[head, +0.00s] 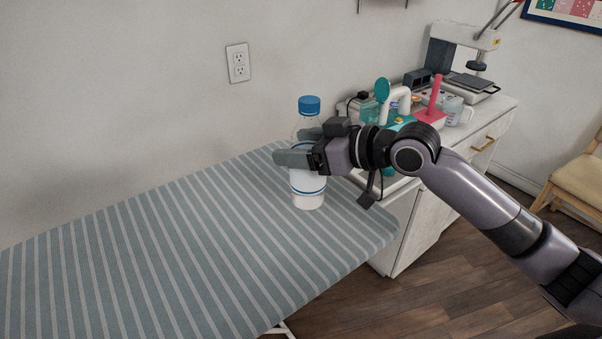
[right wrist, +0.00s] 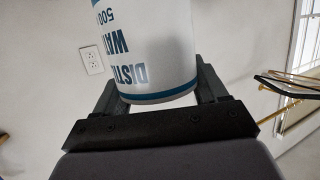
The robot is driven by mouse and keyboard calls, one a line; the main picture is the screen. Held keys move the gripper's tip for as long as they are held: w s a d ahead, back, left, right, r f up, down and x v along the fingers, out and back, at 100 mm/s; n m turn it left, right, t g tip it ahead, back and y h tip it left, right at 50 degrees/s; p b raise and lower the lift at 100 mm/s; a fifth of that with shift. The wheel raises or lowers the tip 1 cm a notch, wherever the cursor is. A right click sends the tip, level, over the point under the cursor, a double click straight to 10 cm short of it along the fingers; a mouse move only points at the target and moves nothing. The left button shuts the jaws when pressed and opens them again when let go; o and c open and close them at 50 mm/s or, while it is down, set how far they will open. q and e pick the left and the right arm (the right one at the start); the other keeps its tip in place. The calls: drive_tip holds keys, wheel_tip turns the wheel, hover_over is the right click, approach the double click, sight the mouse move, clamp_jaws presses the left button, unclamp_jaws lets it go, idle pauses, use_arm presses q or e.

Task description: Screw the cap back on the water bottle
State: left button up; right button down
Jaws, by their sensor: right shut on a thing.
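The water bottle (head: 308,186) is clear at the top, with a white label with blue bands, and is upright at the far right part of the striped board. The blue cap (head: 309,105) sits at the top of its neck; I cannot tell how tightly. My right gripper (head: 296,146) is shut on the bottle around its middle, its fingers hiding part of the label. In the right wrist view the bottle (right wrist: 153,50) is between the two fingers, its lettering upside down. The cap is out of that view. My left gripper is not in view.
The striped ironing board (head: 150,260) is otherwise bare. A wall with an outlet (head: 238,62) is behind. A wooden chair (head: 575,180) stands at far right.

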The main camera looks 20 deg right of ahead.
sight(301, 174)
drive_tip(key=shift+f, duration=0.65)
drive_tip(key=shift+f, duration=2.15)
drive_tip(key=shift+f, duration=0.1)
drive_tip(key=shift+c, duration=0.2)
unclamp_jaws()
drive_tip(key=shift+f, duration=0.1)
